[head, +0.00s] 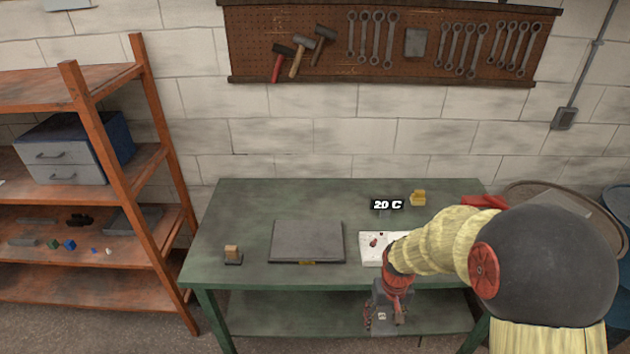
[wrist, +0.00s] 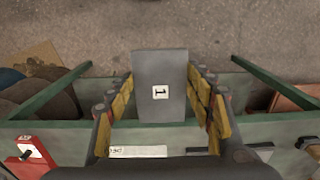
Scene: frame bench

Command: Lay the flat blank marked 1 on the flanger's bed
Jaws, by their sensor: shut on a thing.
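The flat blank marked 1 (wrist: 174,108) is a dark grey slab with a white label. My gripper (wrist: 162,98) is shut on it, with yellow-padded fingers on both sides of it. In the head view my gripper (head: 385,318) shows in front of the bench's front edge, partly hidden by my arm. I cannot tell for sure which thing is the flanger. A red thing (head: 484,202) is at the bench's back right, mostly hidden by my arm; a red thing with a white patch (wrist: 30,152) shows in the wrist view.
The green bench (head: 215,227) carries a dark grey plate (head: 307,240), a small wooden block (head: 232,251), a white card (head: 371,253), a "20 C" display (head: 387,205) and a yellow block (head: 418,198). An orange shelf (head: 120,150) stands left; drums (head: 617,205) stand right.

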